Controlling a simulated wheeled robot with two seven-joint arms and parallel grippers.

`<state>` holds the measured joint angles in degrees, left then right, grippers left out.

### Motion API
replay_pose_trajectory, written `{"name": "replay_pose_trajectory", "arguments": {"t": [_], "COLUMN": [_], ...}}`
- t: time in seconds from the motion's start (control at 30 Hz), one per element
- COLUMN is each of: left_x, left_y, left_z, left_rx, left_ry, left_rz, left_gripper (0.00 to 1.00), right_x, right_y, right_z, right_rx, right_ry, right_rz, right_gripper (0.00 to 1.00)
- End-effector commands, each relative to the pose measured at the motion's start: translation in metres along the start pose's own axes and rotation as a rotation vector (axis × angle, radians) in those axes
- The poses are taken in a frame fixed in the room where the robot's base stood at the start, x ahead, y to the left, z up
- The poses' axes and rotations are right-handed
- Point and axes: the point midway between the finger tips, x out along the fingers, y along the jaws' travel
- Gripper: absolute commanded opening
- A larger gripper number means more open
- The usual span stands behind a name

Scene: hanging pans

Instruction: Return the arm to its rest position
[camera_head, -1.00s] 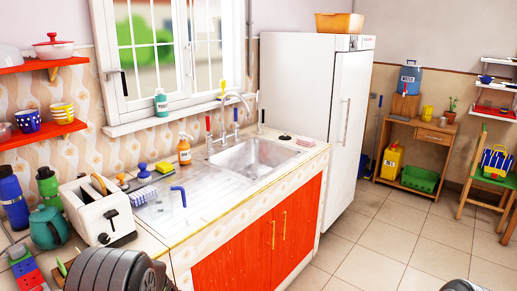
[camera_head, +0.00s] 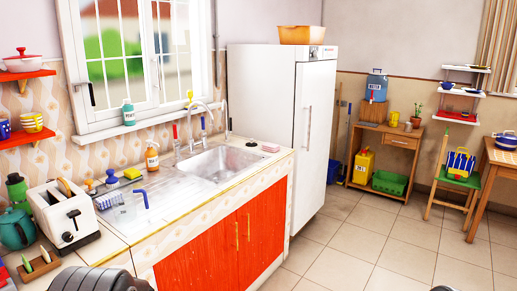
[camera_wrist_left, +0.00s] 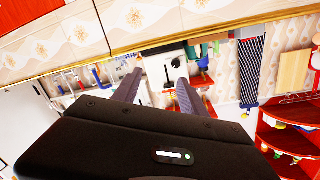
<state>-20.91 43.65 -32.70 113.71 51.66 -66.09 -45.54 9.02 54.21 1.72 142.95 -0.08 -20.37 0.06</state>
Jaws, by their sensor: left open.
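My left gripper (camera_wrist_left: 158,82) shows in the left wrist view with its two fingers apart and nothing between them. Beyond the fingers is the white toaster (camera_wrist_left: 166,66). In the head view, only dark rounded parts of my left arm (camera_head: 98,280) show at the bottom left, below the toaster; the gripper itself is outside that view. My right gripper is in neither view. No hanging pan can be made out.
The counter holds a toaster (camera_head: 66,216), a teal kettle (camera_head: 15,230) and a sink (camera_head: 222,163). A white fridge (camera_head: 272,130) stands beyond. Tiled floor (camera_head: 355,240) is open to the right. A striped cloth (camera_wrist_left: 252,65) and red shelves (camera_wrist_left: 290,140) show in the wrist view.

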Motion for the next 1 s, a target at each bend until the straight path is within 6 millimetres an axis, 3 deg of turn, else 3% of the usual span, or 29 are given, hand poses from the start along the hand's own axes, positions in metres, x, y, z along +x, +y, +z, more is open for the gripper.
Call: {"name": "replay_pose_trajectory", "arguments": {"t": [0.23,0.37,0.47,0.57,0.7,0.8,0.9,1.0], "left_x": [-0.027,-0.054,-0.085,-0.134,-0.223,-0.293,-0.36,-0.415], "left_y": [0.058,0.093,0.121,0.148,0.167,0.164,0.15,0.133], "left_z": [0.03,0.062,0.096,0.145,0.22,0.265,0.299,0.319], "left_rx": [-0.075,-0.102,-0.116,-0.118,-0.098,-0.066,-0.023,0.015], "left_ry": [-0.077,-0.162,-0.261,-0.411,-0.673,-0.867,-1.041,-1.17], "left_rz": [0.219,0.361,0.485,0.629,0.82,0.932,1.031,1.116], "left_gripper": [0.5,0.5,0.5,0.5,0.5,0.5,0.5,0.5], "right_x": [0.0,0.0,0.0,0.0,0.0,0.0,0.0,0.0], "right_y": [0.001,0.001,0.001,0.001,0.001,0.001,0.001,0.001], "right_z": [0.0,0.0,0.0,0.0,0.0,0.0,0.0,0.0], "right_rx": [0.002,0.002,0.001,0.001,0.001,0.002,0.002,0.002], "right_ry": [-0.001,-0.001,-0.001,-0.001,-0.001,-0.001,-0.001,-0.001], "right_rz": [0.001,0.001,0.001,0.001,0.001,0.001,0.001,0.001], "right_gripper": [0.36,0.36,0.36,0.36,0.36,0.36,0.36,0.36]}}
